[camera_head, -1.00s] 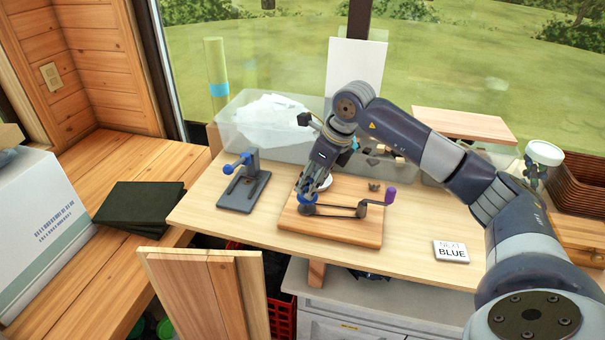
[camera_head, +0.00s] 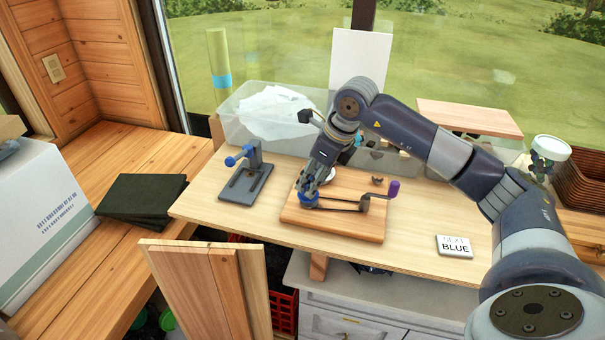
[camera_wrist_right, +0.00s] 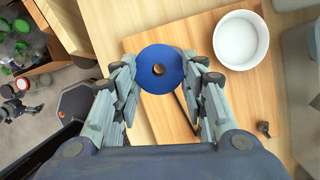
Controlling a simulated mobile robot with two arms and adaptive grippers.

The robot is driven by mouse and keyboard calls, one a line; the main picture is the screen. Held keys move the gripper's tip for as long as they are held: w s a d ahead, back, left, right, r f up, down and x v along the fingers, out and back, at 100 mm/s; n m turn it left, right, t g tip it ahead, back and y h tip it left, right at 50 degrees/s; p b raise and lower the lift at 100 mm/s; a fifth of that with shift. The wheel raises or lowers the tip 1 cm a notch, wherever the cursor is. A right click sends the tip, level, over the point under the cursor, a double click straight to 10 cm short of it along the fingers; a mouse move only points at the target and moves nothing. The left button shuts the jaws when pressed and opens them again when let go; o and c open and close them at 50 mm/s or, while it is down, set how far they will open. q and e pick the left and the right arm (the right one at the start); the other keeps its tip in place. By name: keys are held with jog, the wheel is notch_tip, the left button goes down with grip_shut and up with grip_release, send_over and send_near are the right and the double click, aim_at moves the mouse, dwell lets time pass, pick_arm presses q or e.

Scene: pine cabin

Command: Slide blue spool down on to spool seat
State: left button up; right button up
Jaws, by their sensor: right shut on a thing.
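The blue spool (camera_head: 309,202) is low over the wooden board (camera_head: 352,229) of the winder, at its left end. In the right wrist view the spool (camera_wrist_right: 161,69) shows its round blue flange with a brown peg or hole at its middle. My right gripper (camera_head: 312,190) is shut on the spool, with a finger on each side of it (camera_wrist_right: 160,84). The spool seat is hidden under the spool, so I cannot tell whether the spool touches it. A crank with a purple knob (camera_head: 393,187) stands at the board's right. My left gripper is not in view.
A white round dish (camera_wrist_right: 240,39) is on the board beside the spool. A grey stand with a blue lever (camera_head: 240,187) is on the table to the left. A clear bin (camera_head: 240,133) is behind. A sign reading "NEXT BLUE" (camera_head: 454,247) lies right.

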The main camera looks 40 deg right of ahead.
jog(key=shift+w+d, duration=0.1)
jog(key=shift+d, duration=0.1)
jog(key=shift+w+d, duration=0.1)
jog(key=shift+w, duration=0.05)
jog(key=shift+w+d, duration=0.2)
jog(key=shift+d, duration=0.05)
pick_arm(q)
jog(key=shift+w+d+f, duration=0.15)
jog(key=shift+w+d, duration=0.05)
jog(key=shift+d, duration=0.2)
pick_arm(e)
jog(key=shift+w+d, duration=0.2)
jog(key=shift+d, duration=0.15)
